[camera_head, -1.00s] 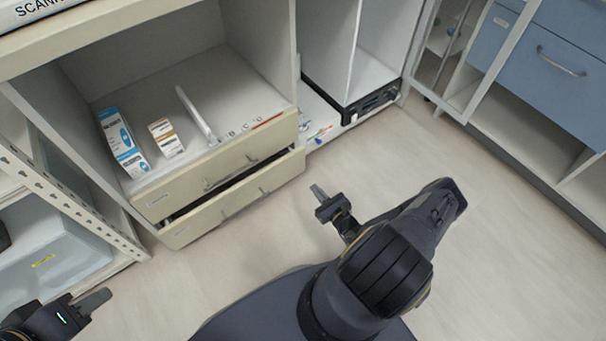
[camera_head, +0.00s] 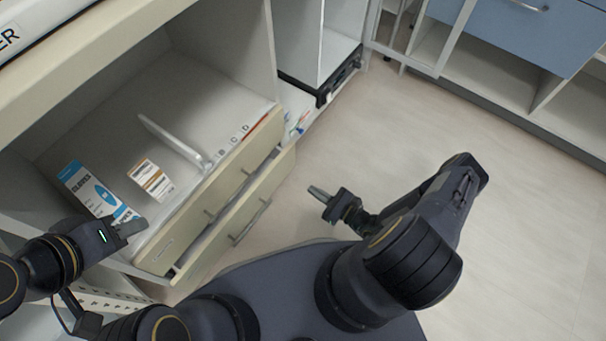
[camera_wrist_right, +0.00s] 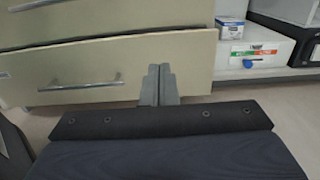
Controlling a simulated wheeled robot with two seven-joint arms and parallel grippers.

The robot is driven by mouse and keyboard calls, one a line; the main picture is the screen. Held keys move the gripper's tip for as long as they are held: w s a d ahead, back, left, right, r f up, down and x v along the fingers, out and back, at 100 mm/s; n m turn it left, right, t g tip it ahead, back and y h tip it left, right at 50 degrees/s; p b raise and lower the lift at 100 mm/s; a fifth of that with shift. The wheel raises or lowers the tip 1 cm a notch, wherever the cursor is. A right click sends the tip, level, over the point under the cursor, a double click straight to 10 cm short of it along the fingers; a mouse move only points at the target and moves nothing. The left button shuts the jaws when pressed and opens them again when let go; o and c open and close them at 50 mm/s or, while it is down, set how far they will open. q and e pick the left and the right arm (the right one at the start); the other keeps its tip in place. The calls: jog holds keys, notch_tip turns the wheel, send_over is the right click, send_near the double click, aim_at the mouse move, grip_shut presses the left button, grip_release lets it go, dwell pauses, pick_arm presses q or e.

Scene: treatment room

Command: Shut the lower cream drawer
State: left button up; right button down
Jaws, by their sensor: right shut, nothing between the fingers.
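The lower cream drawer (camera_head: 216,251) stands a little further out than the upper cream drawer (camera_head: 190,215), with a narrow dark gap at its top. In the right wrist view its front (camera_wrist_right: 100,63) and metal handle (camera_wrist_right: 80,86) show. My right gripper (camera_head: 318,192) is shut and empty, apart from the drawer front, over the floor to its right. Its fingertips (camera_wrist_right: 159,70) appear before the right part of the drawer front in the wrist view. My left gripper (camera_head: 138,227) is at the cabinet's left end, by the boxes; its finger opening is unclear.
Blue drawers (camera_head: 510,28) are at upper right. The floor (camera_head: 510,190) on the right is clear.

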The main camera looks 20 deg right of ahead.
aim_at(275, 166)
jog(key=b+x, duration=0.4)
jog(key=x, duration=0.8)
jog(key=shift+a+f, duration=0.1)
jog(key=shift+w+a, duration=0.3)
jog(key=shift+w, duration=0.2)
